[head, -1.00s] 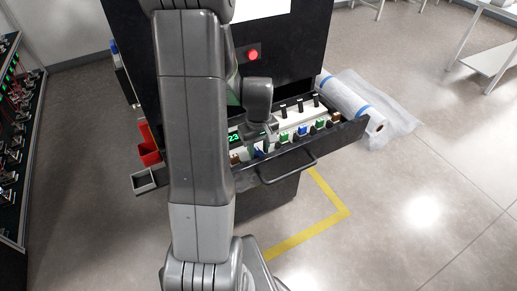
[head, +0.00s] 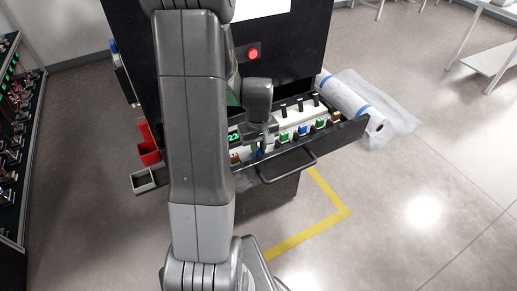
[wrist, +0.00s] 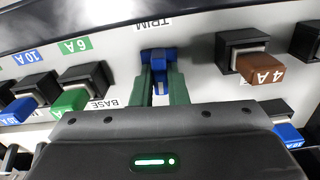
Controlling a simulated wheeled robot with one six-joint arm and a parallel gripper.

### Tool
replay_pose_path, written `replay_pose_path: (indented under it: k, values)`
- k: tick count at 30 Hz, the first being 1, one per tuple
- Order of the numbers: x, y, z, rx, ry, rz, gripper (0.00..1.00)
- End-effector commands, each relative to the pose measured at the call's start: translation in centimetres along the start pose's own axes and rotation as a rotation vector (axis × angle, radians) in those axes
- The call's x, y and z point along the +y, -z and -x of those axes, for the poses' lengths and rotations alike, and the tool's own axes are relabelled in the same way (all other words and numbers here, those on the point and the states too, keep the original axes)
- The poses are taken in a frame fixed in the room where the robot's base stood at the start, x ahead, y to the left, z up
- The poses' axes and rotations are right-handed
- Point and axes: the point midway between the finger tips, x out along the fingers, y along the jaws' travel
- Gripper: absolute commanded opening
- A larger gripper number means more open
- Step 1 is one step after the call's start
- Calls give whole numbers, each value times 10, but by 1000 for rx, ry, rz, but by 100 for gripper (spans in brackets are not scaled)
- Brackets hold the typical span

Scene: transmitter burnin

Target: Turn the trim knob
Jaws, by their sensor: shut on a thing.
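The trim knob (wrist: 158,58) is blue and sits below the upside-down TRIM label on the white panel in the wrist view. My gripper (wrist: 161,75) has its two green fingers on either side of the knob and is shut on it. The fingers hide part of the knob's sides. In the head view my gripper (head: 264,143) reaches down to the panel in the open drawer (head: 340,137), and the knob cannot be made out there. A green lit display (head: 233,138) is partly hidden by my arm.
Near the knob are a brown 4 A block (wrist: 260,67), a green 6 A block (wrist: 70,101) and a blue block (wrist: 20,109) in black sockets. Several black upright posts (head: 300,104) stand behind. A drawer handle (head: 290,172) sticks out in front.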

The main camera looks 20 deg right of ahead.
Motion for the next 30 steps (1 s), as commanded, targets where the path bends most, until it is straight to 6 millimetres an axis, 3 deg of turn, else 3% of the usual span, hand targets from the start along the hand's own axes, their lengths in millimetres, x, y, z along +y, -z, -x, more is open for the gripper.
replay_pose_path:
  k: [18,30]
  values:
    - [0,0,0,1,-1,-377,0]
    - [0,0,1,1,-1,-441,0]
